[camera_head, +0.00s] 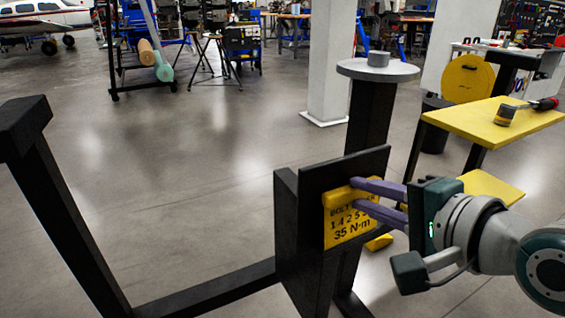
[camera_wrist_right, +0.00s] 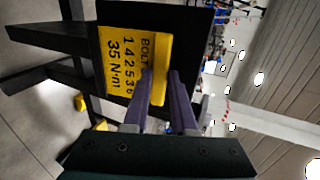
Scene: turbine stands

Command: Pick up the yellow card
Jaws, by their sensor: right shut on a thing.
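The yellow card (camera_head: 345,225) stands upright against a black holder (camera_head: 285,210) on a dark stand. It carries black text with "BOLT", a row of digits and "35 N·m". My right gripper (camera_head: 358,196) reaches in from the right and its purple fingers are shut on the card's edge, covering part of the text. In the right wrist view the card (camera_wrist_right: 117,62) shows turned sideways, with a thick yellow edge at the fingertips (camera_wrist_right: 165,78). The card still lies close against the black holder; I cannot tell whether they touch. My left gripper is not in view.
A yellow table (camera_head: 480,122) with a tool on it stands at the right. A round grey-topped pedestal (camera_head: 350,70) is behind the holder. A small yellow piece (camera_head: 379,242) shows below the gripper. Black frame bars (camera_head: 75,220) cross the left; open floor lies beyond.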

